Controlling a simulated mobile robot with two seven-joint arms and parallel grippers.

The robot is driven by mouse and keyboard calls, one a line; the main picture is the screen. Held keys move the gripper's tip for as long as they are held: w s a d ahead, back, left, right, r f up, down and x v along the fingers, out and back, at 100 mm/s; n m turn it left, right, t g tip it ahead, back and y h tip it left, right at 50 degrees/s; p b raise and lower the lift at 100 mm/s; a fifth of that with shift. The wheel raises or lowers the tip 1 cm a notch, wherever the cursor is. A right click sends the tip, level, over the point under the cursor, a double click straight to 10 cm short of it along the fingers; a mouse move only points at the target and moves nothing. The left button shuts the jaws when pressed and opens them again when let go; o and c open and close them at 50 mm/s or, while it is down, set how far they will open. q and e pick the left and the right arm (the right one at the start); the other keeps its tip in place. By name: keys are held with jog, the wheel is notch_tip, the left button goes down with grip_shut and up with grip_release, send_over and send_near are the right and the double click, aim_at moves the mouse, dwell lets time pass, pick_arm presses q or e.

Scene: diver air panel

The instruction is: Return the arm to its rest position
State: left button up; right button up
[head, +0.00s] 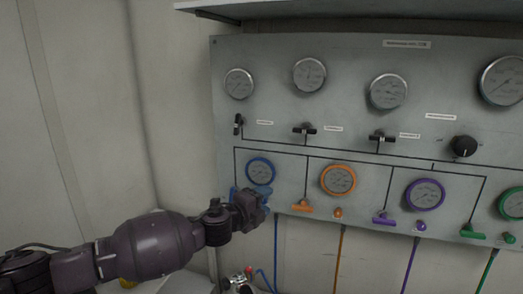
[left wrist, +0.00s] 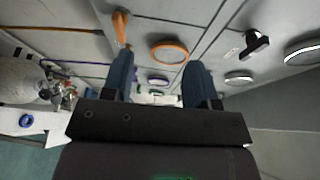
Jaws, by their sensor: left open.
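My left arm comes in from the lower left of the head view. Its gripper (head: 250,193) is in front of the air panel (head: 225,120), just below the blue-rimmed gauge (head: 260,171). In the left wrist view its two blue fingers (left wrist: 159,75) stand apart with nothing seen between them. Whether the fingers touch the panel cannot be told. Any blue valve handle below the blue gauge is hidden behind the gripper. My right gripper is not in view.
To the right are orange (head: 302,206), purple (head: 383,217) and green (head: 472,231) handles under their gauges. Black levers (head: 304,129) sit above. Coloured hoses hang below. Metal fittings (head: 240,279) stand low near the arm. A plain wall (head: 90,120) lies left, with free room before it.

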pick_arm(q)
jog(key=s+a+f+n+y, duration=0.3)
jog(key=s+a+f+n, duration=0.5)
jog(key=s+f, duration=0.3)
jog(key=s+a+f+n+y+b, duration=0.1)
jog(key=s+a+f+n+y, duration=0.3)
jog(key=s+a+f+n, duration=0.5)
jog(key=s+a+f+n+g+y+b, duration=0.1)
jog(key=s+a+f+n+y, duration=0.3)
jog(key=s, duration=1.5)
jog(key=a+f+n, duration=0.4)
jog(key=a+f, duration=0.3)
jog(key=f, duration=0.1)
jog(key=shift+f+n, duration=0.4)
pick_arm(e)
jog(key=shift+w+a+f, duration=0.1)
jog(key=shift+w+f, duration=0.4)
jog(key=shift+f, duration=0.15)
pick_arm(q)
jog(key=shift+s, duration=0.1)
jog(key=shift+c, duration=0.2)
